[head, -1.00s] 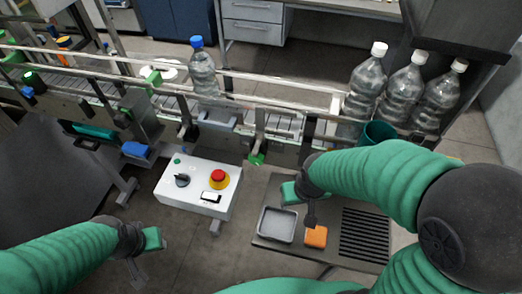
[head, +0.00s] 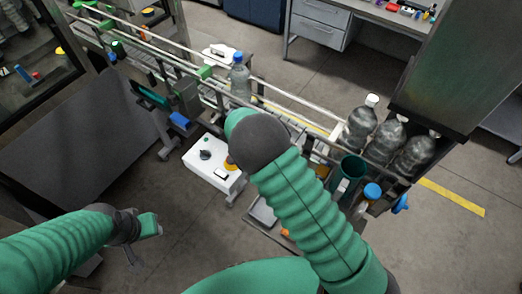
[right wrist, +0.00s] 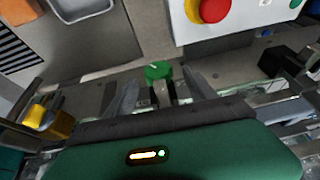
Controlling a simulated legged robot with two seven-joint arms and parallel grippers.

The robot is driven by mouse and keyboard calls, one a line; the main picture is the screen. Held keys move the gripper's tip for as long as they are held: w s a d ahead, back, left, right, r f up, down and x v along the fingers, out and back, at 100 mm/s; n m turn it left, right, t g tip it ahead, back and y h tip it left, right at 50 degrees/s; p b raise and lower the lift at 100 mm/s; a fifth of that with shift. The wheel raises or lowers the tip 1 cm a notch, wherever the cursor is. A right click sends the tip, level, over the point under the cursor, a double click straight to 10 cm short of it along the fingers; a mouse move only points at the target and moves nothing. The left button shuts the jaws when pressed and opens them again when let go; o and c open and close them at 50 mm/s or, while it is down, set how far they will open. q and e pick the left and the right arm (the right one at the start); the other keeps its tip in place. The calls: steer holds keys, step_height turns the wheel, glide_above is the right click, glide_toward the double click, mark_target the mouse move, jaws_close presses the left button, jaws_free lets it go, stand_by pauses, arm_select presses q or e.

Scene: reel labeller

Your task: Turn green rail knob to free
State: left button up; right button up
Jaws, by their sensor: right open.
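The green rail knob (right wrist: 158,71) shows in the right wrist view, beyond and between the two fingers of my right gripper (right wrist: 160,88). The fingers are apart, one on each side of the knob, and I cannot tell that either touches it. In the head view my right arm covers this knob and the right gripper. My left gripper (head: 148,226) is low at the left in the head view, away from the conveyor; its finger gap is not clear.
A white control box (head: 205,178) with a red button (right wrist: 214,9) stands close to the right gripper. The conveyor rail (head: 290,114) carries a blue-capped bottle (head: 240,82). A grey tray (right wrist: 80,8) is nearby.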

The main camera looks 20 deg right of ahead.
steer(key=d+f, duration=0.1)
steer(key=f+p, duration=0.1)
steer(key=shift+w+d+f, duration=0.35)
steer(key=shift+f, duration=0.05)
steer(key=shift+d+f, duration=0.15)
steer(key=shift+f, duration=0.35)
steer(key=shift+s+a, duration=0.1)
steer(key=shift+a, duration=0.8)
steer(key=c, duration=0.3)
steer(key=shift+c, duration=1.4)
steer(key=shift+d, duration=0.4)
steer(key=c, duration=0.5)
steer(key=shift+d, duration=0.15)
steer(key=shift+c, duration=1.4)
arm_select(q)
steer(key=shift+v, duration=1)
